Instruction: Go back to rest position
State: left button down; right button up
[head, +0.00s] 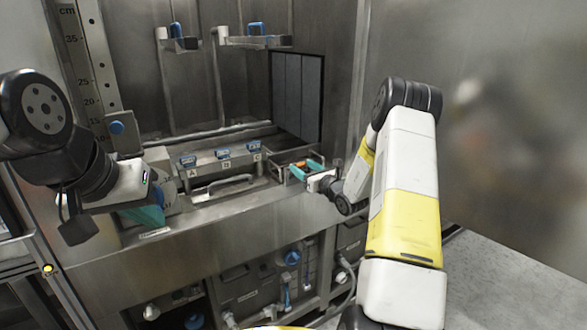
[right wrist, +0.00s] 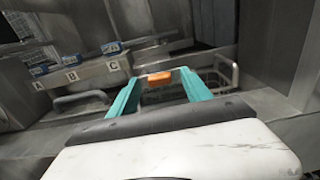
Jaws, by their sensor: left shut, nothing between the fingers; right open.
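My left arm comes in from the left in the head view, and its teal left gripper (head: 146,214) is low by the front ledge of the washer, with nothing seen in it. My right gripper (head: 308,168) reaches into the washer opening at a small metal basket (head: 279,172). In the right wrist view its two teal fingers (right wrist: 160,88) are spread apart. A small orange object (right wrist: 158,79) shows between or just beyond the fingertips; I cannot tell whether they touch it. The basket's wire frame (right wrist: 222,66) shows just beyond them.
Left of the basket stands a metal block with blue-topped slots labelled A, B and C (head: 226,163), with a curved handle (head: 222,185) in front. Steel walls enclose the opening. A ruler (head: 82,62) is on the left wall. Pipes and valves (head: 290,258) are below the ledge.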

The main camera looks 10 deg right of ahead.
jog(key=v, duration=0.7)
jog(key=s+a+r+n+g+y, duration=0.4)
jog(key=s+a+r+n, duration=0.2)
jog(key=a+r+n, duration=0.15)
jog(key=s+a+r+n+g+y, duration=0.35)
jog(key=s+a+r+n, duration=0.25)
jog(key=a, duration=0.3)
jog(key=s+a+r+n+g+h, duration=0.1)
jog(key=s+a+n+g, duration=0.2)
jog(key=s, duration=0.4)
jog(key=s+a+r+n+g+h, duration=0.1)
jog(key=s+a+n+g, duration=0.15)
jog(key=s+n, duration=0.4)
jog(key=s+d+r+n+t+h, duration=0.1)
jog(key=s+d+n+t+h, duration=0.1)
jog(key=s+d+n+h, duration=0.7)
jog(key=s+d, duration=0.2)
jog(key=s, duration=0.1)
jog(key=shift+d+n, duration=0.3)
jog(key=shift+d, duration=0.05)
jog(key=shift+r+h, duration=0.15)
jog(key=shift+h, duration=0.1)
